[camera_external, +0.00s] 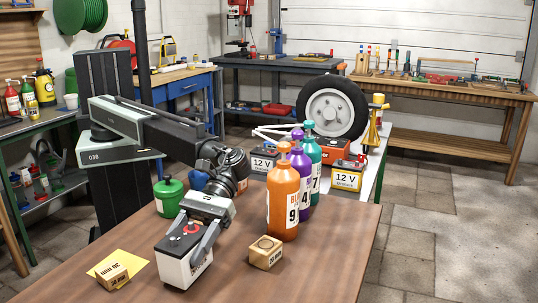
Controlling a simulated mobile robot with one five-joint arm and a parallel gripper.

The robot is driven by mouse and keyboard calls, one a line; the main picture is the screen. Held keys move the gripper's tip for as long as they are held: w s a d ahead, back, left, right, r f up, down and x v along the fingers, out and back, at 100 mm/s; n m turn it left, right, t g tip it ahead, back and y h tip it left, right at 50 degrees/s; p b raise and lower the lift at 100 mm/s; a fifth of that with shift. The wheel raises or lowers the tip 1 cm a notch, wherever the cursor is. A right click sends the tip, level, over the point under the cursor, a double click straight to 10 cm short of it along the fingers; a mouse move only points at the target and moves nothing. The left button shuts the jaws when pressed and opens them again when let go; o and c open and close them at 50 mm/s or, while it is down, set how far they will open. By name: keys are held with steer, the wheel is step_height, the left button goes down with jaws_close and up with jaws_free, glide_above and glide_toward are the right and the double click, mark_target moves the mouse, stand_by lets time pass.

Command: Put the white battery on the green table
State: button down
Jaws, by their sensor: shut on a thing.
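The white battery (182,269), with a dark top and a red cap, is upright at the front of the brown table. My gripper (194,236) reaches down from above with its fingers shut on the battery's upper part. I cannot tell whether the battery's bottom touches the brown table. A table with a pale top and green legs (374,172) stands behind the brown table to the right. It bears a wheel and 12 V batteries, and the bottles hide part of it. No plainly green tabletop shows.
Orange (284,200), purple (304,170) and teal (315,150) bottles stand close right of my gripper. A wooden block (266,252) is right of the battery; another (113,275) lies left on yellow paper. A green canister (168,198) stands behind. The brown table's front right (325,270) is clear.

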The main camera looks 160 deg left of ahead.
mark_target(190, 223)
steer(key=shift+f, duration=0.55)
steer(key=shift+c, duration=2.1)
jaws_free()
steer(key=shift+r, duration=0.1)
steer(key=shift+s+r, duration=0.1)
steer(key=shift+r, duration=0.1)
steer(key=p+v, duration=0.1)
steer(key=v, duration=0.1)
steer(key=shift+s+a+r+p, duration=0.15)
steer(key=shift+a+p, duration=0.05)
steer(key=shift+p, duration=0.1)
step_height(190, 223, up, 7)
steer(key=p, duration=0.7)
steer(key=shift+s+a, duration=0.1)
steer(key=shift+s, duration=0.05)
steer(key=shift+o, duration=0.5)
